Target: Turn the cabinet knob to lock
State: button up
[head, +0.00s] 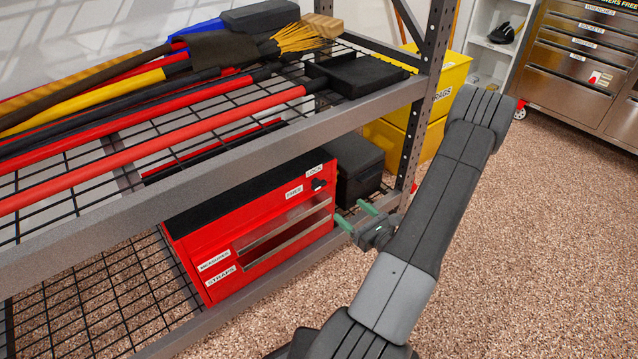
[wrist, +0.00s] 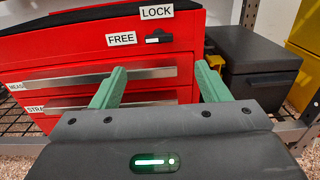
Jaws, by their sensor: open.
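A red cabinet (head: 255,225) with two drawers stands on the lower wire shelf. Its small black knob (head: 318,184) is at the upper right of the front, beside labels FREE (head: 294,191) and LOCK (head: 314,171). In the wrist view the knob (wrist: 158,37) lies to the right of the FREE label and below the LOCK label; which label it points to is hard to tell. My gripper (head: 353,214) has green fingers, open and empty, in front of the cabinet's right side. In the wrist view the fingers (wrist: 160,82) are apart, below the knob and not touching it.
A dark box (head: 358,167) stands right of the cabinet, near the shelf's upright post (head: 423,110). The upper shelf (head: 240,137) holds long-handled tools and overhangs the cabinet. Yellow bins (head: 400,140) stand behind. The speckled floor (head: 530,240) at right is clear.

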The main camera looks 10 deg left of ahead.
aim_at(321, 186)
jog(key=b+x, duration=0.2)
jog(key=x, duration=1.1)
jog(key=shift+a, duration=0.15)
jog(key=c, duration=1)
